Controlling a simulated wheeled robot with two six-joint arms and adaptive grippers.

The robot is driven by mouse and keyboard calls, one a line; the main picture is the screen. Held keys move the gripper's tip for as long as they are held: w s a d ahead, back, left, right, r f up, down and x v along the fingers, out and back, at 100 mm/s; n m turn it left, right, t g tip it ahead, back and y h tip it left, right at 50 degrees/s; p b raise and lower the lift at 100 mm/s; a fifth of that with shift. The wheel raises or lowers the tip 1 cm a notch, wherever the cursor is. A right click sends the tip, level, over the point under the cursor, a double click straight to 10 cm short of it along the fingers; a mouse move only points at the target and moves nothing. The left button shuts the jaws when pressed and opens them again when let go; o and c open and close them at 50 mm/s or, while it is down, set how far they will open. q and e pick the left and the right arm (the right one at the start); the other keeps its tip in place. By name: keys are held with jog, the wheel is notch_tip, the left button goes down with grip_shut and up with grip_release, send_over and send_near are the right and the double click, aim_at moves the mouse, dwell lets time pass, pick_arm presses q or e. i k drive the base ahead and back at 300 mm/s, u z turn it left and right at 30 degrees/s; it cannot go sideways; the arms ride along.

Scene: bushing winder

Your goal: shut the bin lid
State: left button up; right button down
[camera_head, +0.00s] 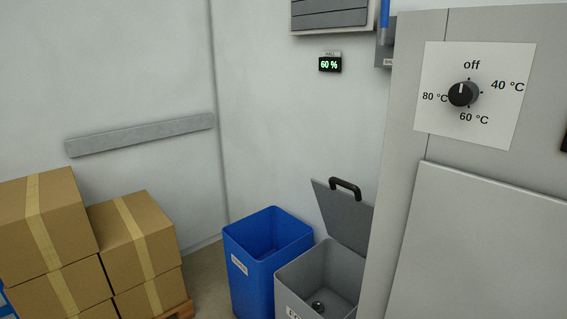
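The grey bin (294,289) stands low in the picture, just left of the large grey cabinet. Its grey lid (342,215) is raised and tilted back, with a dark handle (345,187) at its upper edge. A small dark round object (318,306) shows inside the open bin. The cabinet hides the right part of the bin and lid. Neither of my grippers is in view.
An open blue bin (262,276) stands left of the grey bin. Taped cardboard boxes (140,250) are stacked at the left. The grey cabinet (480,230) with a temperature dial (463,93) fills the right side. Some floor shows between boxes and blue bin.

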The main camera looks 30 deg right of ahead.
aim_at(347, 218)
jog(key=u, duration=0.1)
jog(key=i, duration=2.05)
jog(key=z, duration=1.5)
jog(key=i, duration=0.7)
jog(key=z, duration=0.7)
